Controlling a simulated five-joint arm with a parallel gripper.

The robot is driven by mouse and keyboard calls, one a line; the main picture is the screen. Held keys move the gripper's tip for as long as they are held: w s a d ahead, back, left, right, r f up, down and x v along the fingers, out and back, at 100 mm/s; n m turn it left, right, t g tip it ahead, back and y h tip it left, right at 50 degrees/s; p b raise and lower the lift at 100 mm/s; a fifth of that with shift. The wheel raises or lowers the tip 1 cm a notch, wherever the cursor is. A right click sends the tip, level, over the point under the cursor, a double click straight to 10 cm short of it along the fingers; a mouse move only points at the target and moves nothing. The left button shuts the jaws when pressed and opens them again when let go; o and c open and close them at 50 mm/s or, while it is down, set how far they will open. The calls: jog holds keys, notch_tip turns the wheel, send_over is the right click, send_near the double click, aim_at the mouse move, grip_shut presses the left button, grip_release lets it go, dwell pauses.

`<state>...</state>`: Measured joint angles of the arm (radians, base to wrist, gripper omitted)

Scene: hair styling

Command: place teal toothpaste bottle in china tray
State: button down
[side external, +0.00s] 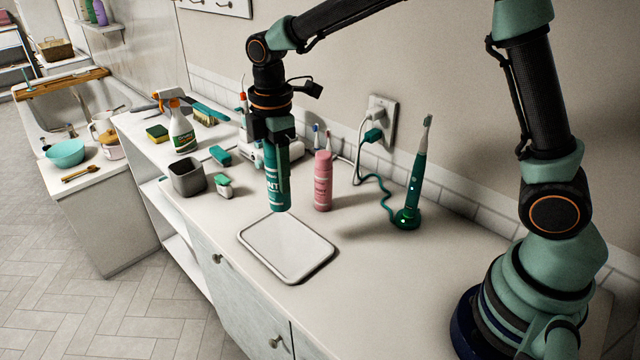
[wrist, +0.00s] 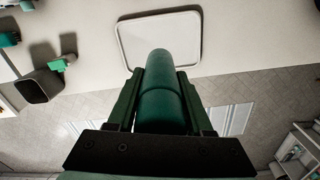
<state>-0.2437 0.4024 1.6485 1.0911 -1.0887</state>
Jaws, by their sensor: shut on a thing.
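The teal toothpaste bottle (side external: 272,180) is upright in my gripper (side external: 279,175), whose fingers are shut on it. In the side view its lower end is just behind the far left edge of the china tray (side external: 287,248). The tray is white, shallow and empty, with a dark rim edge, and lies flat on the counter. In the wrist view the bottle (wrist: 165,90) runs between the two green fingers (wrist: 160,100), its far end overlapping the edge of the tray (wrist: 190,62). I cannot tell whether the bottle's bottom touches the counter.
A pink bottle (side external: 323,181) stands right of the teal one. A teal electric toothbrush (side external: 411,190) on its charger stands further right, with a cord to the wall outlet. A grey cup (side external: 187,176) and small green item (side external: 223,187) are at left. Counter right of the tray is clear.

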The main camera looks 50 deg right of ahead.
notch_tip(320, 180, down, 10)
dwell(0.5)
jog(key=shift+c, duration=1.5)
grip_release()
jog(key=shift+f, duration=0.15)
notch_tip(320, 180, up, 12)
jog(key=s+d+r+m+t, duration=0.2)
jog(key=s+d+r+m, duration=0.1)
jog(key=s+d+m, duration=0.2)
jog(key=s+d+r+m+t, duration=0.3)
jog(key=s+d+r+m, duration=0.1)
jog(key=s+m, duration=0.5)
jog(key=shift+s+d+r+m+t, duration=0.2)
jog(key=shift+d+m+t, duration=0.1)
jog(key=shift+d+m, duration=0.45)
